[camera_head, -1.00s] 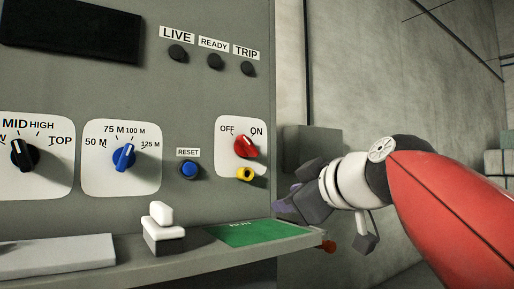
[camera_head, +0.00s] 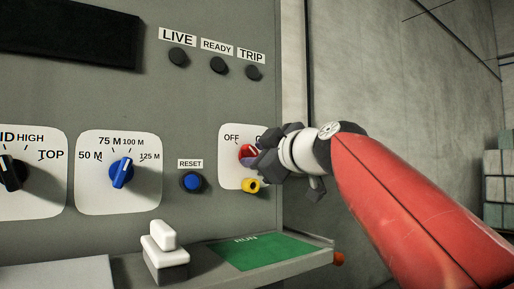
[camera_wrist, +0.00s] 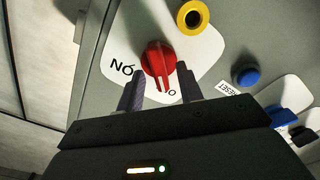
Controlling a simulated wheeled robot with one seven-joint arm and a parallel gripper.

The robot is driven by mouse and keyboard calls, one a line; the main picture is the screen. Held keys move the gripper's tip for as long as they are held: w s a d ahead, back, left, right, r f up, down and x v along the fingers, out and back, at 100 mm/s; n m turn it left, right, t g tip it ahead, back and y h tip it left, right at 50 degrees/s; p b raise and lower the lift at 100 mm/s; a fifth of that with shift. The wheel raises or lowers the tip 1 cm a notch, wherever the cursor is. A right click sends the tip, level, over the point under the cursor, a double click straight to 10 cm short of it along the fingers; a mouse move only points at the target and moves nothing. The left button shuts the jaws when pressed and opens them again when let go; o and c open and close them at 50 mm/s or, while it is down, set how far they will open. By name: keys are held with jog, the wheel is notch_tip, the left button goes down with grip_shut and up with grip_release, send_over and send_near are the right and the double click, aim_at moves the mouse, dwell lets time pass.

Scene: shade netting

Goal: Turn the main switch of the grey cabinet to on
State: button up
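The main switch is a red knob (camera_head: 247,152) on a white plate at the right edge of the grey cabinet (camera_head: 215,105). In the head view OFF shows at its upper left; ON is mostly covered by my gripper (camera_head: 258,158). The knob also shows in the wrist view (camera_wrist: 158,62), where the plate appears upside down. There its pale mark points down, close to the partly hidden OFF lettering and away from ON. My gripper (camera_wrist: 159,75) is open, with one fingertip on each side of the knob. I cannot tell whether they touch it.
A yellow ring (camera_head: 251,185) sits just below the switch, and a blue RESET button (camera_head: 193,182) to its left. A shelf with a green RUN panel (camera_head: 265,250) and a white-handled block (camera_head: 165,250) juts out below. Free room lies right of the cabinet.

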jog(key=shift+w+a, duration=0.15)
jog(key=shift+c, duration=0.3)
grip_shut()
